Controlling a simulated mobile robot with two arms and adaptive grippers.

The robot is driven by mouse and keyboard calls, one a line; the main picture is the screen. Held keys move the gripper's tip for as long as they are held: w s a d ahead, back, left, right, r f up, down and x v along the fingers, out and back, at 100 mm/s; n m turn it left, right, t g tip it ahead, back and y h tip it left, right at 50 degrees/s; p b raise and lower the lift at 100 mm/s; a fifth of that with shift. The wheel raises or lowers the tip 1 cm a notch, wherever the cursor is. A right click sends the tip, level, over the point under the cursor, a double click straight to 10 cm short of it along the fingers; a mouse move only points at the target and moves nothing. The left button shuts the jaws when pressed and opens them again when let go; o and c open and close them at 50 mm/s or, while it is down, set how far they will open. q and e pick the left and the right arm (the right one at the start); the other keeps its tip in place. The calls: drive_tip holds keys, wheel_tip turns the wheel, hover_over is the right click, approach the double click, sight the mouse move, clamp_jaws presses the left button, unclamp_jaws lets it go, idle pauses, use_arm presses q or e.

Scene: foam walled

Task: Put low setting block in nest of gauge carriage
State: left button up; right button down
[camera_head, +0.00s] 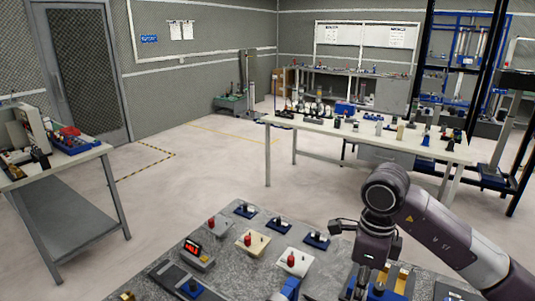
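A grey stone-like table top (225,272) fills the lower middle. A dark rail-like strip (172,275) with a blue piece (191,288) on it lies at its left; I cannot tell whether this is the gauge carriage, and no nest is clear. Brass-coloured blocks (398,278) stand by a blue holder at the lower right; which one is the low setting block cannot be told. My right gripper (366,282) points down beside these blocks. Its fingertips are small and dark against them, so its opening and any hold are unclear. My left gripper is out of view.
Near the rail stand a red-digit display (194,252) and several red-knobbed blocks, one cream (252,242). Blue-based fixtures (246,209) line the far edge. A blue part (289,289) is cut off below. Open floor (200,180) separates this table from a white bench (385,134).

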drive_tip(key=n, duration=0.2)
drive_tip(key=s+n, duration=0.1)
drive_tip(key=shift+a+f+b, duration=0.25)
drive_tip(key=shift+a+b, duration=0.05)
drive_tip(key=shift+a, duration=0.05)
drive_tip(key=s+a+f+n+b, duration=0.1)
drive_tip(key=s+n, duration=0.4)
drive_tip(key=n, duration=0.5)
drive_tip(key=s+a+f+n+b, duration=0.2)
drive_tip(key=s+n, duration=0.3)
drive_tip(key=n, duration=0.6)
drive_tip(key=shift+s+a+f, duration=0.25)
drive_tip(key=shift+a+f, duration=0.1)
